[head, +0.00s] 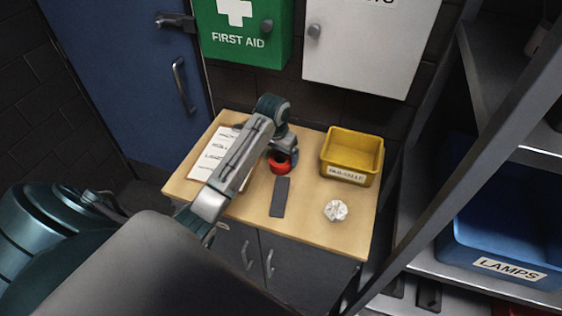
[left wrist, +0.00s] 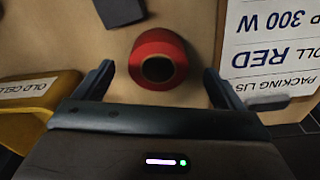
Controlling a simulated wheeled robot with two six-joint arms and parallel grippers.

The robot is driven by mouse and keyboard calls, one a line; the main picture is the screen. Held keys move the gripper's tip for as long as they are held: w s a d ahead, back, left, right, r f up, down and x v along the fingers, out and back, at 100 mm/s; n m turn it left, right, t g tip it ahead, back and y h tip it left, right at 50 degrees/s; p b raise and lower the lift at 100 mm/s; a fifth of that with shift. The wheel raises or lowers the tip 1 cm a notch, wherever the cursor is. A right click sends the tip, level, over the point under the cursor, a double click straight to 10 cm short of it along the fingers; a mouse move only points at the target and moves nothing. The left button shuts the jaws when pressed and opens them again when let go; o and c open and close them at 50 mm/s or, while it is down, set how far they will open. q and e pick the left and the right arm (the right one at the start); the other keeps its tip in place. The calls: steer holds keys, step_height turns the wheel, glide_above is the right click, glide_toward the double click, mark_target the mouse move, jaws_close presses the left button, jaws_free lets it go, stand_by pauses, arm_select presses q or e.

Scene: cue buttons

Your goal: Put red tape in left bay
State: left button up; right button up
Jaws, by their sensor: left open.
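The red tape (head: 280,168) is a ring-shaped roll lying flat on the wooden worktop, partly hidden by my left gripper (head: 284,148) in the head view. In the left wrist view the red tape (left wrist: 157,60) shows its dark central hole. My left gripper (left wrist: 158,80) is open, with one finger on each side of the roll and a visible gap on both sides. I cannot tell the exact height of the fingers above the worktop. My right gripper is not in view. No bay marked left can be made out.
The worktop (head: 325,238) also holds a packing list (head: 208,168), a dark flat block (head: 279,198), a crumpled white ball (head: 336,211) and a yellow bin (head: 352,147). A blue bin labelled LAMPS (head: 500,245) stands on the right shelf, behind a slanting dark post (head: 428,170).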

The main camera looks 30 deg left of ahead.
mark_target(281, 160)
arm_select(q)
steer(key=f, duration=0.1)
steer(key=f+p, duration=0.1)
steer(key=f, duration=0.1)
steer(key=shift+w+d+f, duration=0.1)
steer(key=shift+w+f, duration=0.05)
steer(key=shift+w, duration=0.25)
steer(key=shift+f+p, duration=0.3)
steer(key=shift+f, duration=0.1)
steer(key=shift+c, duration=0.4)
steer(key=shift+w, duration=0.1)
steer(key=c, duration=1.1)
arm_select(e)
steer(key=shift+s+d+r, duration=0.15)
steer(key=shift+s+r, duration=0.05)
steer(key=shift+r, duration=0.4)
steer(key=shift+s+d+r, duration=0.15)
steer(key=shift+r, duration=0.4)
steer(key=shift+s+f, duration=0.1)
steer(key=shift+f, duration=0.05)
